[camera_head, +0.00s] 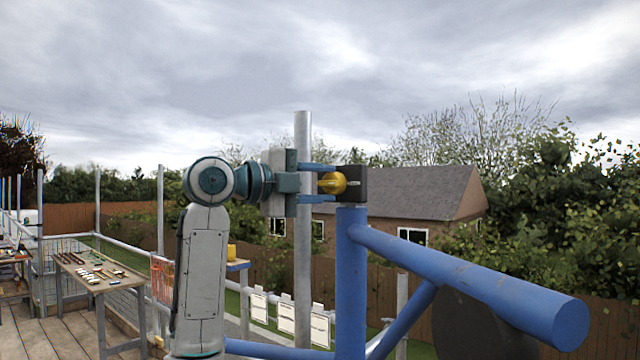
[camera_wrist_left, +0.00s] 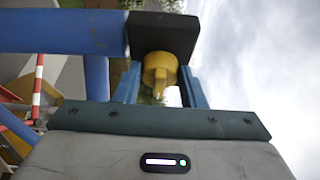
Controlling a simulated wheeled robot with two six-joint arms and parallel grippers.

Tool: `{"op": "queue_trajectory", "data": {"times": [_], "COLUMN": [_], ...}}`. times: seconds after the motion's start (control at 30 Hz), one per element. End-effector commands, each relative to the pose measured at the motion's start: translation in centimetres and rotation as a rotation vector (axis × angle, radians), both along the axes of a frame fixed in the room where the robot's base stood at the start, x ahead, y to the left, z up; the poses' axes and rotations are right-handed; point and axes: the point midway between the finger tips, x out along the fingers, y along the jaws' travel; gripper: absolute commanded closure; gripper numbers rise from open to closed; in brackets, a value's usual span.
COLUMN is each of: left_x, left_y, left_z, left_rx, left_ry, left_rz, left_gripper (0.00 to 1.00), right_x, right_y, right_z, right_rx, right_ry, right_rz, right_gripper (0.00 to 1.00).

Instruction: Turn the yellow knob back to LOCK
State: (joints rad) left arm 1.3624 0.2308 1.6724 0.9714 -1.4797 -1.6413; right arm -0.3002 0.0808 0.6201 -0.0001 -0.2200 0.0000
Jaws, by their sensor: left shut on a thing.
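The yellow knob (camera_head: 333,183) sits on the left face of a dark box (camera_head: 355,184) on top of a blue post. My left gripper (camera_head: 325,183) comes in from the left and is shut on the knob, one blue finger above it and one below. In the left wrist view the knob (camera_wrist_left: 159,72) lies between the two fingers, against the dark box (camera_wrist_left: 162,34), with a ridge on its face. No LOCK marking can be read. My right gripper is in neither view.
A thick blue tube (camera_head: 470,283) slopes from the post toward the lower right. A grey upright pole (camera_head: 303,230) stands behind my left gripper. A table with small items (camera_head: 100,275) stands at left on the wooden deck.

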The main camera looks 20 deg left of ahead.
Motion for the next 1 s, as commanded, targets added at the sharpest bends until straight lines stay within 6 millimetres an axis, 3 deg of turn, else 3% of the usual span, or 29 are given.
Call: {"op": "queue_trajectory", "data": {"times": [0.3,0.33,0.43,0.77,1.0], "left_x": [0.0,0.0,0.0,-0.2,-2.8], "left_y": [0.0,0.0,0.0,0.2,2.7], "left_z": [-0.1,-0.1,-0.1,-0.1,-0.6], "left_rx": [0.003,0.003,0.002,0.001,0.002], "left_ry": [0.002,0.002,0.001,0.0,-0.003], "left_rz": [-0.001,-0.001,-0.001,0.0,0.004], "left_gripper": [0.86,0.61,0.42,0.41,0.41], "right_x": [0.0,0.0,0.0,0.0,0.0], "right_y": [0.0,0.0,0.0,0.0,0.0], "right_z": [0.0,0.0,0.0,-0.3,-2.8], "right_rx": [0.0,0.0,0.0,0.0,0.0], "right_ry": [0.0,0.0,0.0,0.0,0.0], "right_rz": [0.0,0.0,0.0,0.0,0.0], "right_gripper": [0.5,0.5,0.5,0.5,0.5]}}
